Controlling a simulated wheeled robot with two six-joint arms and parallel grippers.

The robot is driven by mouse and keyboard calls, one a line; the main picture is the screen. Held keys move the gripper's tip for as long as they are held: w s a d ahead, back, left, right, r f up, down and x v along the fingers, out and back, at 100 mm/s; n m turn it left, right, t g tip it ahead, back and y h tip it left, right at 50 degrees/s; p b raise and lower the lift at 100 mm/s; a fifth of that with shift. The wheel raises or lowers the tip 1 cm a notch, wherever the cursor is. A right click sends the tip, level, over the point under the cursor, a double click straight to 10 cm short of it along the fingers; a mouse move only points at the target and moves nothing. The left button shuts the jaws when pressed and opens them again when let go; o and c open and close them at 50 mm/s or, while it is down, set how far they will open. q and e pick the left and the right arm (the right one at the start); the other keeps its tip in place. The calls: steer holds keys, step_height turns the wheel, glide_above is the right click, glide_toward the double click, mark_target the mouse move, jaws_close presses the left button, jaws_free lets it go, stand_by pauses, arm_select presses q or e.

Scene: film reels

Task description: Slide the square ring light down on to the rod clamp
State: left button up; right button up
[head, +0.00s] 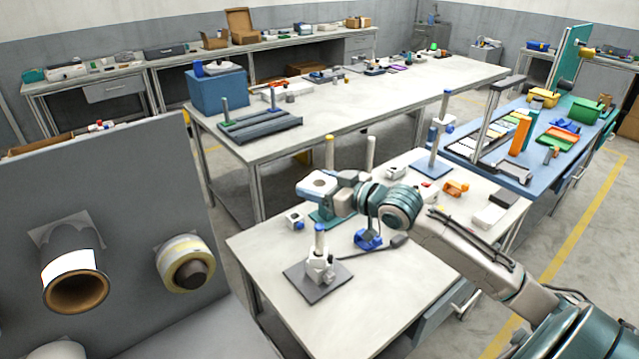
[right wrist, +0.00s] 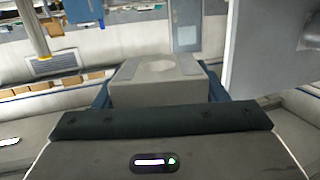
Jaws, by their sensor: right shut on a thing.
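The square ring light (head: 317,184) is a pale square block with a round hole. My right gripper (head: 336,188) is shut on it and holds it above the table. In the right wrist view the ring light (right wrist: 158,76) sits between the blue fingers of my right gripper (right wrist: 160,92), hole facing up. The rod clamp (head: 319,266) is a pale block low on an upright rod with a blue top (head: 320,231), on a dark base plate (head: 303,285). In the head picture the ring light shows above the rod top, apart from it. My left gripper is not in view.
A blue item (head: 368,240) and a small white-blue block (head: 295,220) lie nearby. A blue-based stand (head: 432,168) is at the back. The table's front left (head: 270,250) is clear.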

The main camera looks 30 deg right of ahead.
steer(key=shift+f+b, duration=1.2)
steer(key=shift+f, duration=0.75)
steer(key=b, duration=0.4)
glide_above(324, 250)
steer(key=w, duration=0.1)
steer(key=shift+a+f, duration=0.2)
steer(key=shift+f, duration=1.1)
steer(key=shift+a+f, duration=0.15)
steer(key=shift+f, duration=1.1)
steer(key=shift+f, duration=0.1)
steer(key=shift+f+b, duration=1.8)
steer(key=shift+f, duration=0.6)
steer(key=shift+f, duration=0.1)
steer(key=shift+f+b, duration=2.05)
steer(key=shift+f, duration=0.35)
steer(key=shift+f+b, duration=0.3)
steer(key=shift+f, duration=0.15)
